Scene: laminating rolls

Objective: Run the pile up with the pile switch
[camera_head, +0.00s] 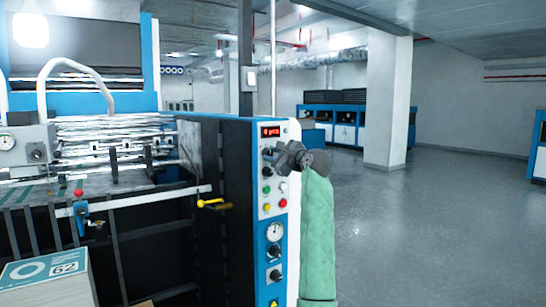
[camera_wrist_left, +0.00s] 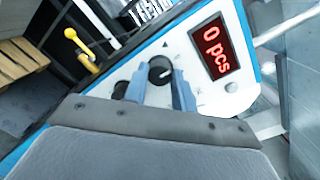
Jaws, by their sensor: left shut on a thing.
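The control panel (camera_head: 268,210) is on the end of the blue and black machine, with a red display above its controls. My left gripper (camera_head: 272,155) is at the upper part of this panel, just below the display. In the left wrist view, its two blue-grey fingers (camera_wrist_left: 158,92) are shut on a black rotary switch (camera_wrist_left: 160,69), with a small triangle mark beside it. A second dark knob is partly hidden behind the left finger. The display (camera_wrist_left: 216,47) reads 0 pcs. A pile (camera_head: 50,285) with a label marked 62 stands at lower left. My right gripper is not in view.
A yellow-handled lever (camera_head: 212,203) sticks out left of the panel. Green, white, red and yellow buttons and a gauge (camera_head: 275,232) lie below my gripper. A white pillar (camera_head: 388,105) and blue-white cabinets stand behind. The grey floor to the right is clear.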

